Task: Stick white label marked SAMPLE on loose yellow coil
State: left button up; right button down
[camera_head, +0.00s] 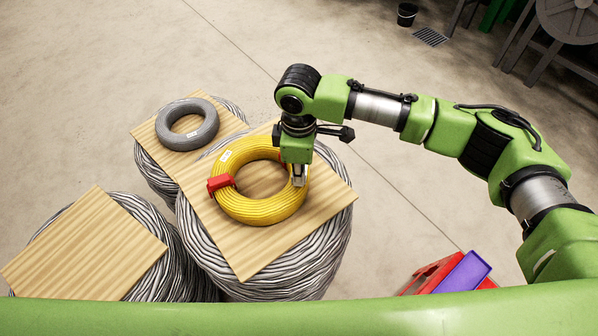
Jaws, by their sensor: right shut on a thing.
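The yellow coil (243,209) lies flat on a wooden board on top of a large grey cable bundle. A red piece (221,182) sits around its left side, and a small white mark (225,156) shows on its upper left. My right gripper (299,181) points down at the coil's right side. It is shut on a small pale thing that looks like the white label; the fingers mostly hide it, and I cannot read SAMPLE. The fingertips look at or very near the coil; contact is unclear. My left gripper is out of view.
A grey coil (188,139) lies on another board behind left. A bare board (85,249) tops the front-left bundle. Red and purple bins (463,273) stand on the floor at lower right. A black bucket (407,14) is far back. Floor between is open.

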jog(key=shift+s+f, duration=0.15)
jog(key=shift+f, duration=0.05)
dwell(0.6)
jog(key=c, duration=2)
grip_release()
jog(key=shift+r, duration=0.1)
notch_tip(320, 180, up, 7)
jog(key=p, duration=0.8)
jog(key=shift+r, duration=0.1)
